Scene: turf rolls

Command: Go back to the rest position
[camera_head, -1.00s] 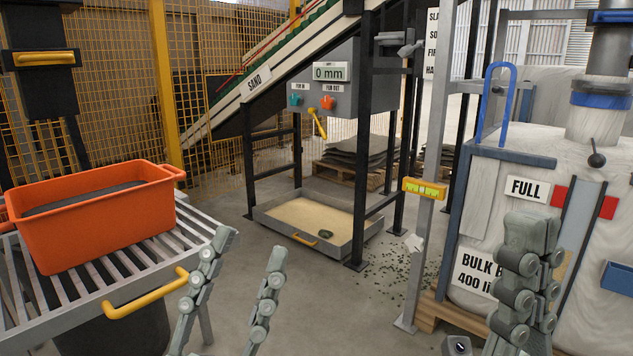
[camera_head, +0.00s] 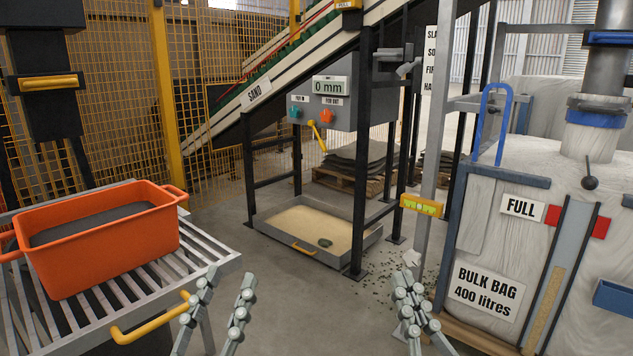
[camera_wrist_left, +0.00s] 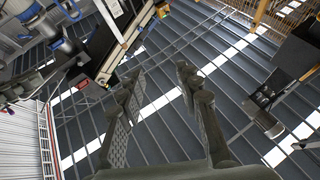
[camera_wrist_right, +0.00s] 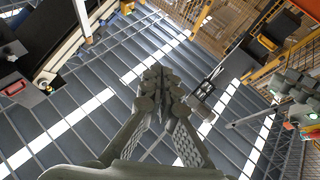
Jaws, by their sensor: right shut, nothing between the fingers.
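My left gripper (camera_head: 225,290) is at the bottom of the head view, right of the slatted stand. Its two fingers are apart with nothing between them, and the left wrist view (camera_wrist_left: 155,90) shows the same gap. My right gripper (camera_head: 410,290) is at the bottom centre right, in front of the bulk bag's pallet. Its fingers are together and empty, and the right wrist view (camera_wrist_right: 160,85) shows the tips meeting. Both grippers are held up, clear of the things around them.
An orange tub (camera_head: 100,250) with dark contents stands on the slatted stand (camera_head: 208,262) with a yellow handle. A sand tray (camera_head: 365,255) lies under the hopper frame. The bulk bag (camera_head: 485,215) stands at right, behind a post with a yellow level (camera_head: 421,206).

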